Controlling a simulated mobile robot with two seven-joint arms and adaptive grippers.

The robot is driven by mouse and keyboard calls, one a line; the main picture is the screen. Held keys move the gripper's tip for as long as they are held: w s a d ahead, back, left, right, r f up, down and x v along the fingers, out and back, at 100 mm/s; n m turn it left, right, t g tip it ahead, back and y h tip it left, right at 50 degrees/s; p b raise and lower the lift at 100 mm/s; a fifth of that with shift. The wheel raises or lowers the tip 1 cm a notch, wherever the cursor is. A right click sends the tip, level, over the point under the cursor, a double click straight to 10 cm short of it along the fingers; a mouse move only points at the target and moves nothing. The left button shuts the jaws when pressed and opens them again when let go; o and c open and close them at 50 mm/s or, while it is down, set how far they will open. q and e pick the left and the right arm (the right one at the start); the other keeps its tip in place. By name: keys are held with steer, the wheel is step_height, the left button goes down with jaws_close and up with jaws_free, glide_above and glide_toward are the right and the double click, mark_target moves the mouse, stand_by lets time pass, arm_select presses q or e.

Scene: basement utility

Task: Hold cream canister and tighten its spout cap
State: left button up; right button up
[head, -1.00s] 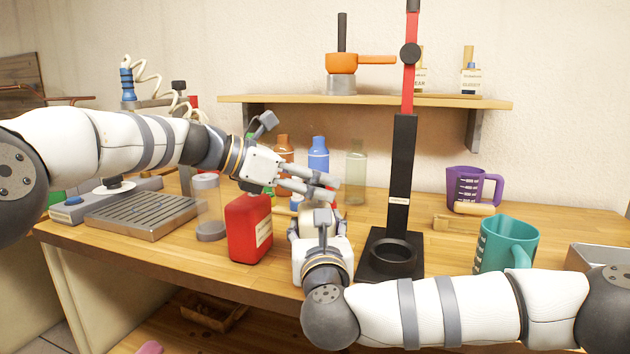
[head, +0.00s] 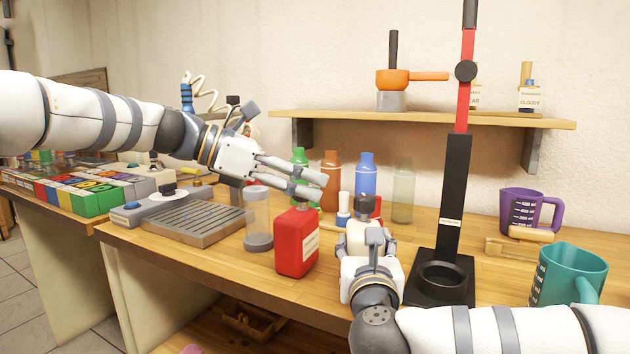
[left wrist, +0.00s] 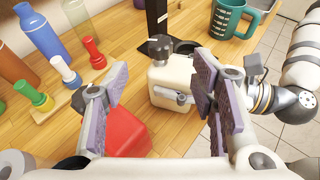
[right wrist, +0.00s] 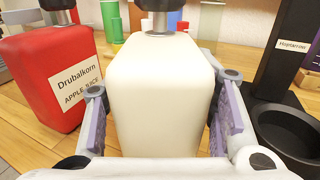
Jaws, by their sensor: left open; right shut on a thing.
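The cream canister (head: 356,240) stands at the table's front, left of the black stand; it also shows in the left wrist view (left wrist: 170,92). Its dark grey knob-like spout cap (left wrist: 160,47) sits on top. My right gripper (head: 367,243) is shut on the canister's body, one finger on each side, as the right wrist view shows with the canister (right wrist: 160,85) between the pads. My left gripper (head: 323,186) is open and empty, above and left of the canister, its fingers pointing toward it. The canister's lower part is hidden in the head view.
A red canister (head: 296,243) stands close on the left, beside a clear jar (head: 258,222). The black stand (head: 453,200) is close on the right. Several bottles, including a blue one (head: 365,176), stand behind. A teal jug (head: 568,275) is at right.

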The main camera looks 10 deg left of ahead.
mark_target(358, 201)
arm_select(q)
steer(key=s+d+f+m+t, duration=0.1)
steer(key=d+m+t, duration=0.15)
steer(key=m, duration=0.75)
steer(key=s+d+f+m+t, duration=0.1)
steer(key=d+f+m, duration=0.15)
steer(key=m, duration=0.75)
steer(key=s+a+f+m+t, duration=0.1)
steer(key=s+a+m+t, duration=0.2)
steer(key=m, duration=0.8)
steer(key=shift+t, duration=0.55)
steer(key=x, duration=1.2)
steer(key=shift+w+a+f, duration=0.1)
steer(key=shift+w+a, duration=0.05)
steer(key=shift+w, duration=0.15)
steer(key=c, duration=1.2)
